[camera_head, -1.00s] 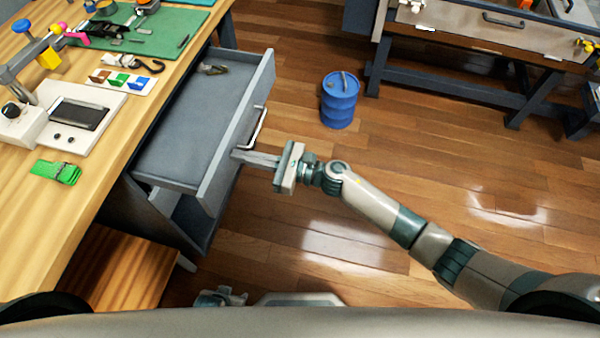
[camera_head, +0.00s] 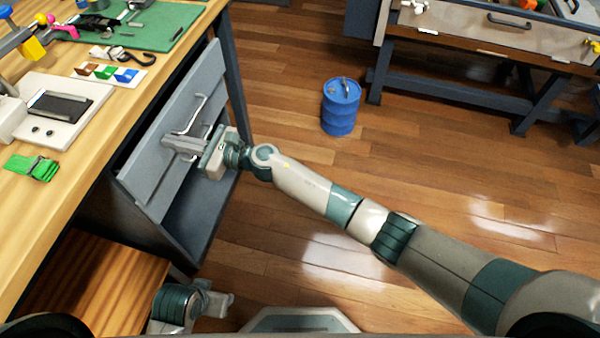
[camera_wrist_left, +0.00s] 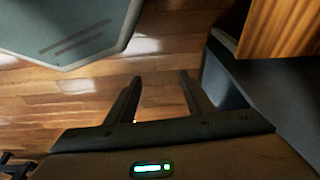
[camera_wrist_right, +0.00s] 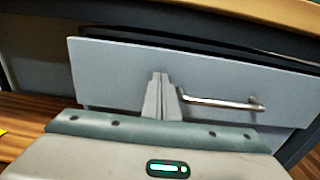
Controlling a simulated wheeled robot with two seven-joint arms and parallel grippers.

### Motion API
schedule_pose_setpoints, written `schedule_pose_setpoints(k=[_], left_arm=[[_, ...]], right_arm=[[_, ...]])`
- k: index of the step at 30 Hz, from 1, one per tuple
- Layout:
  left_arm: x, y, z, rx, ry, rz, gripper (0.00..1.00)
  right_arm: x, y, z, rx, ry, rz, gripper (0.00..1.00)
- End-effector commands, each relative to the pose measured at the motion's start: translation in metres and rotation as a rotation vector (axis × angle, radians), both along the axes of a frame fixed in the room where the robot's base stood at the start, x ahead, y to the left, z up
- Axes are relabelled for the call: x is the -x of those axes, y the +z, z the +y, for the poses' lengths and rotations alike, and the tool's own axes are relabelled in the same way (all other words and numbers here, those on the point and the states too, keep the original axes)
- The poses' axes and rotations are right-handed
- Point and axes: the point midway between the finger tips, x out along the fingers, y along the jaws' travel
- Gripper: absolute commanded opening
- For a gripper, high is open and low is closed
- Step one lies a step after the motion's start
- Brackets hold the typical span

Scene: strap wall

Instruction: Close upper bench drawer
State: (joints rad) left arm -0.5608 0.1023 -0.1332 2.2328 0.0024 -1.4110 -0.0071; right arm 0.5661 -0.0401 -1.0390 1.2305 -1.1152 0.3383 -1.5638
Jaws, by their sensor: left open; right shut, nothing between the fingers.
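The upper bench drawer (camera_head: 160,165) is grey with a silver bar handle (camera_head: 190,116). It is pushed nearly into the wooden bench, and a dark gap shows above its front. In the right wrist view the drawer front (camera_wrist_right: 105,75) fills the middle, with the handle (camera_wrist_right: 225,104) to the right of the fingers. My right gripper (camera_head: 168,140) is shut and empty, its fingertips at the drawer front beside the handle. It also shows in the right wrist view (camera_wrist_right: 158,82). My left gripper (camera_wrist_left: 158,80) is open and empty, low over the floor.
The bench top (camera_head: 85,150) holds a green strap (camera_head: 33,167), a white device (camera_head: 50,110), colour cards (camera_head: 108,73) and a green mat (camera_head: 165,25). A blue barrel (camera_head: 340,106) stands on the floor. A second bench (camera_head: 480,40) is at the back right. Open floor lies between.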

Motion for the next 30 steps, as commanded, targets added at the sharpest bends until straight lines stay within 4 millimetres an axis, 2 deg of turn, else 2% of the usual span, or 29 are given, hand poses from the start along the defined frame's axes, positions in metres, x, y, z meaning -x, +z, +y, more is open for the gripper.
schedule_pose_setpoints(k=[4, 10, 24, 30], left_arm=[[0.005, 0.018, 0.0, 0.003, 0.0, -0.009, 0.48], [-0.001, 0.016, -0.007, 0.021, -0.008, -0.043, 0.48], [-0.002, 0.016, -0.009, 0.025, -0.01, -0.048, 0.48], [-0.003, 0.015, -0.01, 0.028, -0.011, -0.054, 0.48]], right_arm=[[-0.004, -0.002, 0.014, 0.001, 0.001, -0.002, 0.0], [-0.006, 0.0, 0.023, 0.001, 0.001, -0.002, 0.0], [-0.007, 0.004, 0.026, -0.004, -0.001, -0.003, 0.0], [-0.01, 0.005, 0.021, -0.006, -0.002, -0.005, 0.0]])
